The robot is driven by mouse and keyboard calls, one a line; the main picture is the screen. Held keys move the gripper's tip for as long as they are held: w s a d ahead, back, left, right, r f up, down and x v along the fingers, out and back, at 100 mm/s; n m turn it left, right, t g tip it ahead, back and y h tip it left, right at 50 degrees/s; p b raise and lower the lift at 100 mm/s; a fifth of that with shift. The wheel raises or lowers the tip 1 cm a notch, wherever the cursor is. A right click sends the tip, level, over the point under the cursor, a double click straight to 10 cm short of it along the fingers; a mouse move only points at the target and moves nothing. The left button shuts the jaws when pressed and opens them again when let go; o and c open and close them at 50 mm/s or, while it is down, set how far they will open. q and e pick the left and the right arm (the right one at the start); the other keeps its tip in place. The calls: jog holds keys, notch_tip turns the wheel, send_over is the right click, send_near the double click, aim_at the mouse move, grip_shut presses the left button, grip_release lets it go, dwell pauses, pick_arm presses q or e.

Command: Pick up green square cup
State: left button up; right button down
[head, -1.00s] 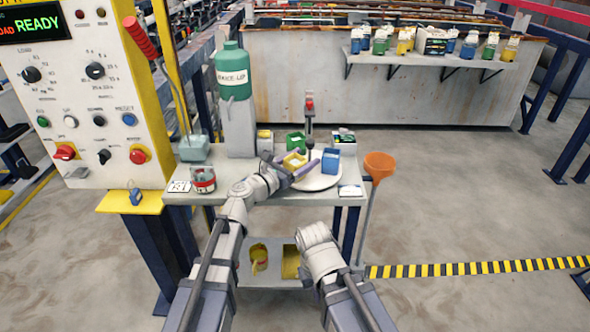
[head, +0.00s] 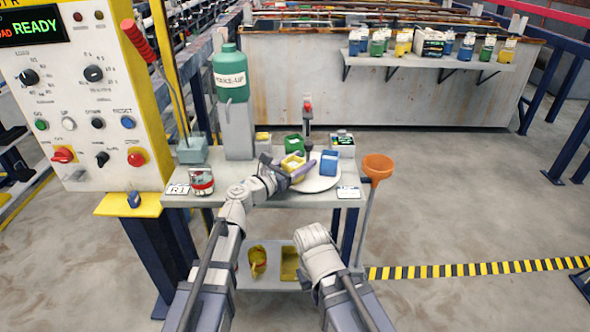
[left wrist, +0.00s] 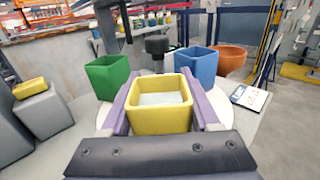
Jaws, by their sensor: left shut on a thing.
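The green square cup (head: 294,145) stands on the round white plate (head: 318,184), behind the yellow square cup (head: 292,162). In the left wrist view, the green cup (left wrist: 108,78) is left of the yellow cup (left wrist: 160,108), outside my fingers. My left gripper (head: 293,170) has its purple fingers on both sides of the yellow cup and is shut on it. The yellow cup looks upright; I cannot tell whether it is lifted. My right arm shows low in the middle of the head view, but its fingers are not visible.
A blue square cup (head: 329,162) stands at the right of the plate. A dark stand with a red top (head: 307,108) rises behind the cups. An orange funnel (head: 378,165) is off the table's right edge. A green bottle (head: 231,75) stands at the back left.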

pick_arm(q)
jog(key=shift+r, duration=0.15)
notch_tip(320, 180, up, 10)
jog(key=p, duration=1)
jog(key=shift+f, duration=0.2)
notch_tip(320, 180, down, 10)
jog(key=b, duration=0.9)
jog(key=shift+r+b, duration=0.25)
jog(key=shift+b, duration=0.1)
jog(key=shift+f, duration=0.2)
jog(key=o, duration=1.4)
jog(key=shift+o, duration=0.2)
